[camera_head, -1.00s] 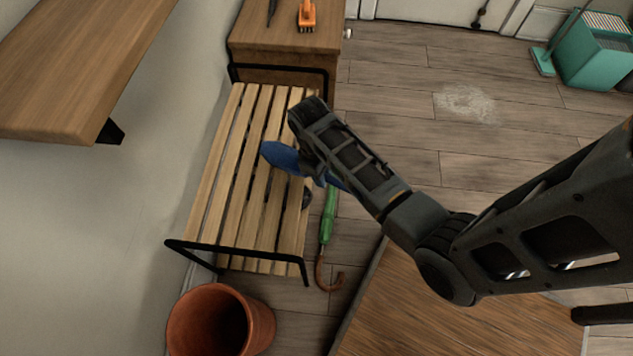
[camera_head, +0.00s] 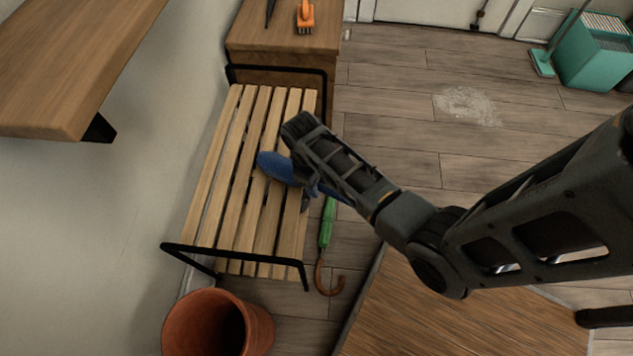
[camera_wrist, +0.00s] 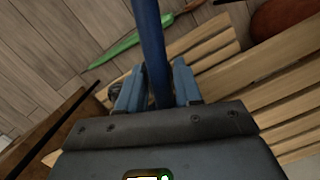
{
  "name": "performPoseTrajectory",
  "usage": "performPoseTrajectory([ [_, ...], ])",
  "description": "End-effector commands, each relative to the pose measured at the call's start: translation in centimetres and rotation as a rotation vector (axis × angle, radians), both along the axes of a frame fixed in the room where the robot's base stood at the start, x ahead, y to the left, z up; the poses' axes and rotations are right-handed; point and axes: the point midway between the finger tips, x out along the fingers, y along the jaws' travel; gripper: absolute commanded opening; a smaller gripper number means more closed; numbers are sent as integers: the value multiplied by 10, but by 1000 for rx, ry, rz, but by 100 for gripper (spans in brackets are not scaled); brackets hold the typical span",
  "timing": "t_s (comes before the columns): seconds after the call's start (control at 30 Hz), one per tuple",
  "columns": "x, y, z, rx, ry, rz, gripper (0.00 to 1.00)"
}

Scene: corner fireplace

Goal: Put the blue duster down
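The blue duster (camera_head: 276,168) shows in the head view over the right part of the slatted bench (camera_head: 228,190), its wide end pointing left. Its blue handle (camera_wrist: 153,50) runs up the middle of the wrist view, between the two fingers. My gripper (camera_wrist: 158,82) is shut on this handle. In the head view my gripper (camera_head: 306,190) is mostly hidden behind my wrist, near the bench's right edge. The duster is close above the slats or touching them; I cannot tell which.
A wooden cabinet (camera_head: 285,80) with an orange brush (camera_head: 305,15) is at the far end. The bench's left and near slats are clear.

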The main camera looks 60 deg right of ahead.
Motion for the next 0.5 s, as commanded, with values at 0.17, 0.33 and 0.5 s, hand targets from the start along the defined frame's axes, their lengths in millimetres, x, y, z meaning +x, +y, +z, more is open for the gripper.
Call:
performPoseTrajectory([
  [0.17, 0, 0, 0, 0, 0, 0, 52],
  [0.33, 0, 0, 0, 0, 0, 0, 52],
  [0.5, 1, 0, 7, 0, -1, 0, 52],
])
